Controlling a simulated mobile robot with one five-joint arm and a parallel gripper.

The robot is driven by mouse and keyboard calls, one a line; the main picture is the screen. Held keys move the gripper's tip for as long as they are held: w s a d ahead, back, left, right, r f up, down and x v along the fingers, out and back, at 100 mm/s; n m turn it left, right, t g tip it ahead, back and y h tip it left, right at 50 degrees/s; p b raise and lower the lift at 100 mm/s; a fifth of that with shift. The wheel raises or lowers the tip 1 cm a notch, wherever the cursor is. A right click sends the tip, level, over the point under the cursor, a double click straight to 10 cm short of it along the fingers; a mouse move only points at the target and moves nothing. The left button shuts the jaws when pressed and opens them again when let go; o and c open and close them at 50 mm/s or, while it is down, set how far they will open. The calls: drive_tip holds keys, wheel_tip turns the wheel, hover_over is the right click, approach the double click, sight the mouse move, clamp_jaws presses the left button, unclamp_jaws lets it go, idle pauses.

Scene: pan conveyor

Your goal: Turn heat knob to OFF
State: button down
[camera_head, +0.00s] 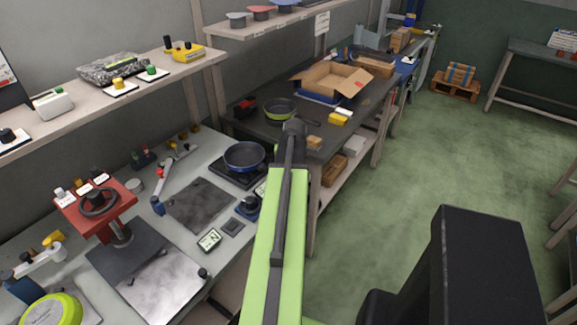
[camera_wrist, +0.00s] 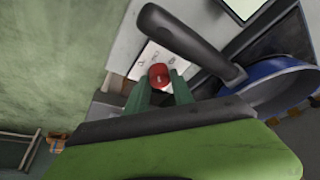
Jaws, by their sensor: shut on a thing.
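The heat knob (camera_wrist: 159,72) is a red cap on a white marked plate (camera_wrist: 149,58) in the wrist view. My gripper (camera_wrist: 157,80) has its two green fingers on either side of the knob, shut on it. The marks on the plate are too small to read, so the knob's setting cannot be told. In the head view, my green arm hides the gripper and the knob. A blue pan (camera_head: 244,155) sits on a dark hot plate (camera_head: 228,176) beside my arm. It also shows in the wrist view (camera_wrist: 270,86).
The pan's black handle (camera_wrist: 190,42) passes close to my fingers. A blue-based item with a black knob (camera_head: 247,206) is left of my arm.

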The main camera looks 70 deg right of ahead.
drive_tip(key=c, duration=1.1)
unclamp_jaws()
drive_tip(key=p+v, duration=1.6)
drive_tip(key=v, duration=0.1)
drive_tip(key=shift+s+a+r, duration=0.1)
drive_tip(key=shift+s, duration=0.1)
